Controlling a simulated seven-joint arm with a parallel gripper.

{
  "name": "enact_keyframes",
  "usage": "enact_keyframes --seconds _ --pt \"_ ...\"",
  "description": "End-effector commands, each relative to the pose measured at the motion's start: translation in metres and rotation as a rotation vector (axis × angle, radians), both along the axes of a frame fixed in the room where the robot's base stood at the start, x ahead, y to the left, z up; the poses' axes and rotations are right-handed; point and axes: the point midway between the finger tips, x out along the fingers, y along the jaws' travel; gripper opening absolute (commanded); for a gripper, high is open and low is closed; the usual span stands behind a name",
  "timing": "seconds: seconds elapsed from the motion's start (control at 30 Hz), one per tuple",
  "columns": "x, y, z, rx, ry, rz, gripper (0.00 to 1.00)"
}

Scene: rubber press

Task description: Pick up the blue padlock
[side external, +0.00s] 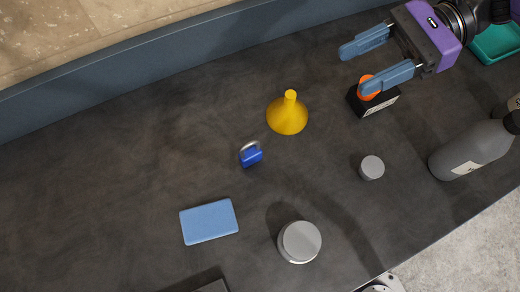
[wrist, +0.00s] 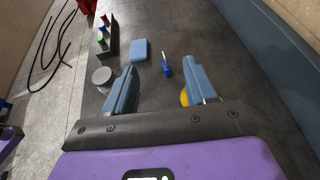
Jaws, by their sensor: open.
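The blue padlock (side external: 251,156) with a grey shackle stands near the middle of the dark table, just below and left of a yellow funnel (side external: 288,115) in the side view. In the wrist view the padlock (wrist: 166,70) shows beyond and between my fingertips. My gripper (side external: 377,60), purple with blue fingers, is open and empty at the upper right of the side view, well apart from the padlock. One finger partly covers a black box with an orange top (side external: 373,101). In the wrist view my gripper (wrist: 163,75) shows its fingers spread wide.
A light blue flat block (side external: 209,222), a large grey cylinder (side external: 299,242) and a small grey cylinder (side external: 371,168) are on the table. A grey bottle (side external: 470,150) is at the right. A blue raised wall (side external: 130,75) runs along the back. The table left of the padlock is clear.

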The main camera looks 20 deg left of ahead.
Motion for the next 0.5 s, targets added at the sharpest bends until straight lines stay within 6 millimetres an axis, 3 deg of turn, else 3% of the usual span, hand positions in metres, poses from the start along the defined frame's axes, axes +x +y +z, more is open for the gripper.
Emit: enact_keyframes --seconds 0.03,0.2,0.4,0.5 --pt "0.0 -0.002 -0.019 -0.011 0.007 -0.001 0.56" --pt "-0.001 -0.002 -0.061 -0.009 0.003 0.001 0.56" --pt "-0.001 -0.002 -0.098 -0.006 0.0 0.003 0.56" --pt "-0.002 -0.001 -0.106 -0.004 -0.001 0.004 0.56"
